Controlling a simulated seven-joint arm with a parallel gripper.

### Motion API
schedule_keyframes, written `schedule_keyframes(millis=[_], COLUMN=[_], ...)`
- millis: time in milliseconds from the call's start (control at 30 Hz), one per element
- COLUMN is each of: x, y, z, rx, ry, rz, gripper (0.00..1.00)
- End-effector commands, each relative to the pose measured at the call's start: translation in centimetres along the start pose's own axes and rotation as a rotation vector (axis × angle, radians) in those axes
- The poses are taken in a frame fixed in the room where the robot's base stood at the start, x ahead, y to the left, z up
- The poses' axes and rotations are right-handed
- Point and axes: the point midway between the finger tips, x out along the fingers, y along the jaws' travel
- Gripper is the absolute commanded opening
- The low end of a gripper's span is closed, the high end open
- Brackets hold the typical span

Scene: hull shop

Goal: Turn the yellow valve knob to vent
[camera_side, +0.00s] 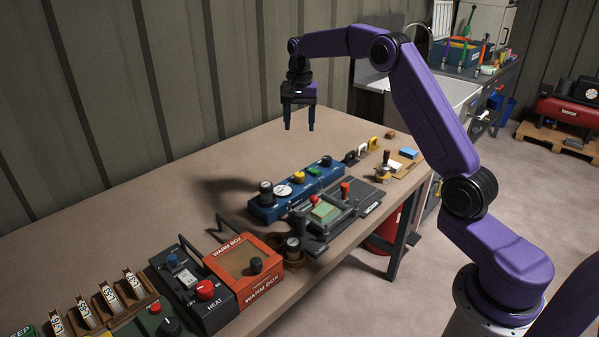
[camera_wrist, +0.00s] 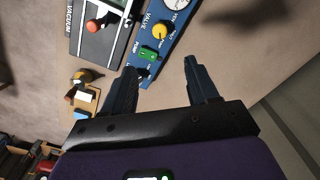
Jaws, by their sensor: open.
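The yellow valve knob (camera_side: 299,177) sits on top of a long blue panel (camera_side: 262,211), between a round white gauge and a green part. In the wrist view the yellow knob (camera_wrist: 159,31) is near the top, beside the word VALVE, with smaller labels around it that I cannot read surely. My gripper (camera_side: 299,127) is open and empty, high above the bench behind the blue panel. In the wrist view the two fingers (camera_wrist: 168,72) are spread apart, and the knob lies beyond their tips. The gripper is not touching the knob.
A grey vacuum plate (camera_side: 371,199) with red-knobbed levers lies in front of the blue panel. An orange warm box (camera_side: 228,263) and a dark heat unit (camera_side: 186,304) stand to the left. Small tools and blocks lie to the right. The bench (camera_side: 120,217) behind the panel is clear.

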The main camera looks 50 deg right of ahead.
Motion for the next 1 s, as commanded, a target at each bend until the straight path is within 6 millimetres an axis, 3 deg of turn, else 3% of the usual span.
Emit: schedule_keyframes(millis=[700,1000], x=[12.8,16.2], y=[0.1,0.0], z=[0.2,0.1], rx=[-0.004,-0.004], ry=[-0.003,-0.001], rz=[0.004,0.001], gripper=[0.59,0.59])
